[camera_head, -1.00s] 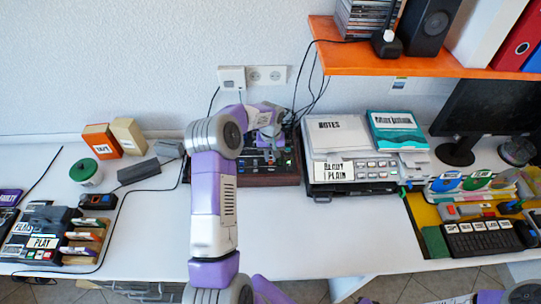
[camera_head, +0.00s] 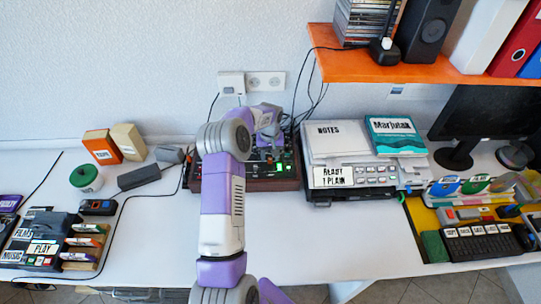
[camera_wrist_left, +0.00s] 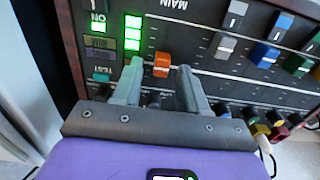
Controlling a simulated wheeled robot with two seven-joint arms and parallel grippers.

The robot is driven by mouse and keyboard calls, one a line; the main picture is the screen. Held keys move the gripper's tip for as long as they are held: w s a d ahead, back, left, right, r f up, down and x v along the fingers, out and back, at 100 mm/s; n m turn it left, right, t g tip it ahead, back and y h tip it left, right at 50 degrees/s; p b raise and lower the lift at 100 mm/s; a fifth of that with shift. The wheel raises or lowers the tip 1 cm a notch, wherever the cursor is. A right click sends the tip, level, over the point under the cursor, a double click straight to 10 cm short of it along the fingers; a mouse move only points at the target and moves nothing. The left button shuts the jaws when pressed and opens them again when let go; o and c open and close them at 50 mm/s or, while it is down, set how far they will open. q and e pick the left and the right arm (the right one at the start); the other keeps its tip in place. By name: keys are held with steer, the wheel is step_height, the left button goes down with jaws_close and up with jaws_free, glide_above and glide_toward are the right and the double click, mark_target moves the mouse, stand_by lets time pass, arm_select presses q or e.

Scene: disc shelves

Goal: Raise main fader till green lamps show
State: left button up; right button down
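The mixer panel (camera_head: 245,185) stands at the back of the desk, partly hidden by my left arm. In the left wrist view, the main fader has an orange cap (camera_wrist_left: 162,65) near the MAIN label, which reads upside down. Beside it a column of green lamps (camera_wrist_left: 132,33) is lit; green light also shows on the panel in the head view (camera_head: 280,168). My left gripper (camera_wrist_left: 160,68) is open, its fingers on either side of the orange cap with gaps visible. My right gripper is out of view.
White, blue and green fader caps (camera_wrist_left: 264,55) sit right of the main fader, with coloured knobs (camera_wrist_left: 270,128) nearby. A lit ON button (camera_wrist_left: 98,22) is at the left. A paper stack (camera_head: 335,140) stands right of the mixer; an orange shelf (camera_head: 400,70) overhangs.

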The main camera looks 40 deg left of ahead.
mark_target(270, 158)
arm_select(q)
steer(key=shift+r+p, duration=0.65)
steer(key=shift+r, duration=3.15)
steer(key=shift+r, duration=0.1)
